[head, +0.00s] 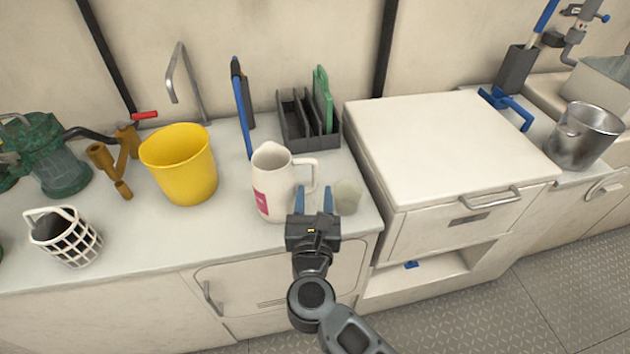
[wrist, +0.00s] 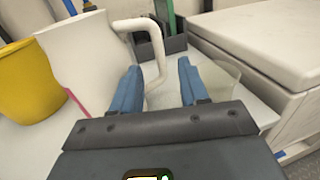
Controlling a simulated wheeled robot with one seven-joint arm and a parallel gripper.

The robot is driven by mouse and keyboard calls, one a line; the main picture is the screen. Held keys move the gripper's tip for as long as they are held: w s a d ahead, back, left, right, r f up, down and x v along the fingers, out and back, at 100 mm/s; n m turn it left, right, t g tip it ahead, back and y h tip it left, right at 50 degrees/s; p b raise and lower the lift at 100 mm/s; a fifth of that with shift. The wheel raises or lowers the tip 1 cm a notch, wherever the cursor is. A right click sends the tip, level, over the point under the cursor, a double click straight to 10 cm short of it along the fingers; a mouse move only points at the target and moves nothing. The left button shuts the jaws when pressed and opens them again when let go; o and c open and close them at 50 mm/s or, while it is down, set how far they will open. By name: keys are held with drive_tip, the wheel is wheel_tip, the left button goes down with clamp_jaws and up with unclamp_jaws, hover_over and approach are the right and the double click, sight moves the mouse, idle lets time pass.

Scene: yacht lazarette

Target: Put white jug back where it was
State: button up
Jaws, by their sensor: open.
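The white jug (head: 272,185) with a pink label stands upright on the counter, its handle to the right. In the wrist view the jug (wrist: 85,60) is at the upper left, and its handle reaches towards my blue fingers. My gripper (head: 313,199) is open, at the jug's front right, below the handle in the picture. In the wrist view the handle's lower end is close to the left finger of my gripper (wrist: 160,85); I cannot tell whether they touch.
A pale translucent cup (head: 347,197) stands just right of my gripper. A yellow bucket (head: 180,165) is left of the jug. A dark divided rack (head: 297,125) with a green board is behind. A raised white cabinet (head: 450,145) bounds the right side.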

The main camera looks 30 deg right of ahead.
drive_tip(key=v, duration=0.5)
drive_tip(key=shift+s+a, duration=0.15)
drive_tip(key=shift+s, duration=0.25)
drive_tip(key=s+r+m+y, duration=0.3)
drive_tip(key=s+m, duration=0.7)
drive_tip(key=s, duration=0.1)
drive_tip(key=s+d+r+m+y, duration=0.1)
drive_tip(key=s+r+m+y, duration=0.1)
drive_tip(key=s+m, duration=0.7)
drive_tip(key=s+d+r+m+y, duration=0.1)
drive_tip(key=s+r+m+y, duration=0.2)
drive_tip(key=s+m, duration=0.7)
drive_tip(key=s+y, duration=0.1)
drive_tip(key=s, duration=0.2)
drive_tip(key=shift+d+r+m+y, duration=0.2)
drive_tip(key=shift+r+m+y, duration=0.1)
drive_tip(key=shift+r, duration=0.05)
